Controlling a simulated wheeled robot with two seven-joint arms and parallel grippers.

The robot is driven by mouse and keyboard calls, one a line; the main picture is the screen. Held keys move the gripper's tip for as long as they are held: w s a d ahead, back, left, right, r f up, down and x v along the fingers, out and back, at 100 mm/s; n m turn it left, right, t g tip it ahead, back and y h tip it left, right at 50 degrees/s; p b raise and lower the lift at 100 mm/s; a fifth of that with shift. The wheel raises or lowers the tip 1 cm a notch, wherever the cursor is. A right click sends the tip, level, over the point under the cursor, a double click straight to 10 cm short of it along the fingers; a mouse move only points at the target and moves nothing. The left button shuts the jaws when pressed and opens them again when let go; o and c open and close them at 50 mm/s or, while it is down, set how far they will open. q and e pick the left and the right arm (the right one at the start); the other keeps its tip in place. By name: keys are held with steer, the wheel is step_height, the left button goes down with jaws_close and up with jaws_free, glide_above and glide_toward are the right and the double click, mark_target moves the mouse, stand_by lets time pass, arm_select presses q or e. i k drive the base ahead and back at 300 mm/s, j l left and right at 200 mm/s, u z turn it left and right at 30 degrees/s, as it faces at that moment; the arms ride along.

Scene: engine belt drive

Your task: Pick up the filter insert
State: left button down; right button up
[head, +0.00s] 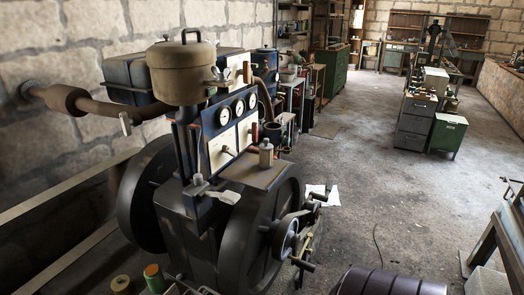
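I cannot tell for sure which thing is the filter insert. A short cylinder with a green side and an orange top (154,277) stands low at the bottom left, by the engine's base. A smaller yellowish round piece (120,284) is just left of it, partly cut by the frame edge. A tan lidded canister with a handle on top (183,72) sits high on the engine; its inside is hidden. Neither of my grippers can be made out in the head view.
The dark engine (185,235) has large flywheels, white gauges (238,107) and a small bottle (266,153) on a ledge. A rusty pipe (98,104) runs to the stone wall. A dark ribbed cylinder (385,282) is at the bottom. Open floor (390,200) lies to the right.

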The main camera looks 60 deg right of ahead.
mark_target(266, 148)
steer(key=z, duration=1.8)
steer(key=i+l+u, duration=0.15)
steer(key=l+u, duration=0.15)
steer(key=u, duration=0.2)
